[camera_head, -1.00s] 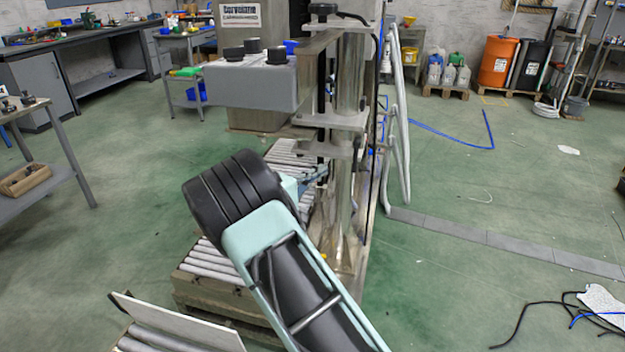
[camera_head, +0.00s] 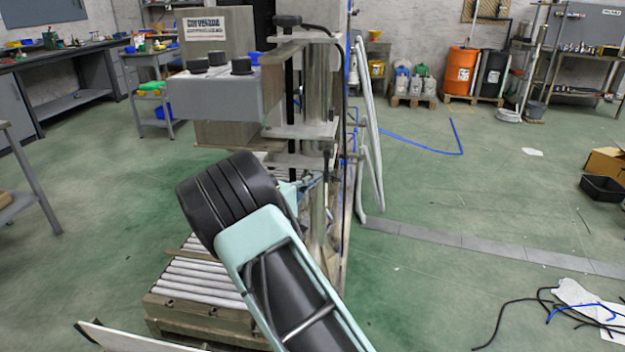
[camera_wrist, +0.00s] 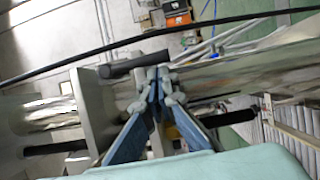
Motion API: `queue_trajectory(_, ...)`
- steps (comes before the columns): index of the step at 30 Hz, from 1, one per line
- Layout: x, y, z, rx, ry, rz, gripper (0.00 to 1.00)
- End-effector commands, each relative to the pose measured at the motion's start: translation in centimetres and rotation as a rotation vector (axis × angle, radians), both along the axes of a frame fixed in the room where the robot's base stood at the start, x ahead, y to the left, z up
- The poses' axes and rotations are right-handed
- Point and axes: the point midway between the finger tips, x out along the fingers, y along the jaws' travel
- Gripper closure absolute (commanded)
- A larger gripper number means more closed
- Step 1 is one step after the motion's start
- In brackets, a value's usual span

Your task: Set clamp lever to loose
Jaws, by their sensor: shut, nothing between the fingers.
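The clamp lever appears to be the short dark bar (camera_wrist: 133,64) on the bright metal column in the wrist view. In the head view my gripper (camera_head: 313,180) is partly hidden behind my arm, beside the machine's column (camera_head: 319,80).
A roller conveyor (camera_head: 200,275) runs at the column's foot. The grey machine head (camera_head: 215,92) with black knobs juts out left, above my arm. A black cable (camera_wrist: 60,65) crosses the wrist view. Open green floor lies to the right, with loose black cables (camera_head: 530,310).

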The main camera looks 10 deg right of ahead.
Motion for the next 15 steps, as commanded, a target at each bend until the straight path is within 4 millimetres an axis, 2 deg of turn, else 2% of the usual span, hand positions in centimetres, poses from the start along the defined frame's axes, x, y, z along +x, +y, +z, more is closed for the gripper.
queue_trajectory(15,-0.2,-0.58,-0.31,-0.077,0.024,-0.001,1.0)
